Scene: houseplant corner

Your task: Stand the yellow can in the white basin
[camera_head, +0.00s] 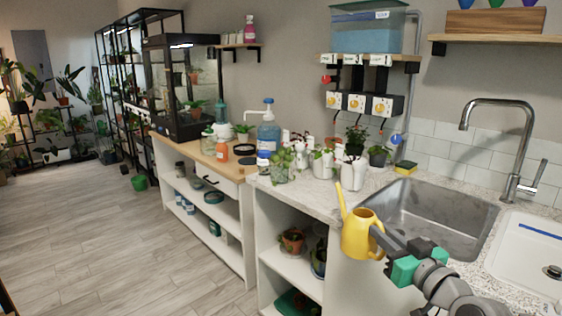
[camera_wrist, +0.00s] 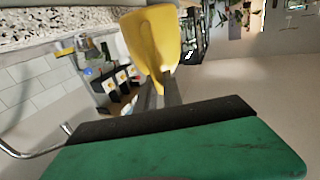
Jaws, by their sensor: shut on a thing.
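The yellow can (camera_head: 357,236) is a watering can with a long spout pointing up and to the left. My gripper (camera_head: 383,240) is shut on it at its right side, where the handle is. It is held roughly upright in front of the counter edge, left of the steel sink. In the wrist view the yellow can (camera_wrist: 152,42) shows beyond my gripper's fingers (camera_wrist: 157,90). The white basin (camera_head: 530,248) is set in the counter at the right edge of the head view, only partly in view, with a drain and a blue strip in it.
The steel sink (camera_head: 425,215) lies between the can and the white basin, with a tall faucet (camera_head: 510,140) behind. Potted plants and white pots (camera_head: 353,173) crowd the counter to the left. A yellow sponge (camera_head: 405,167) lies at the sink's back-left corner.

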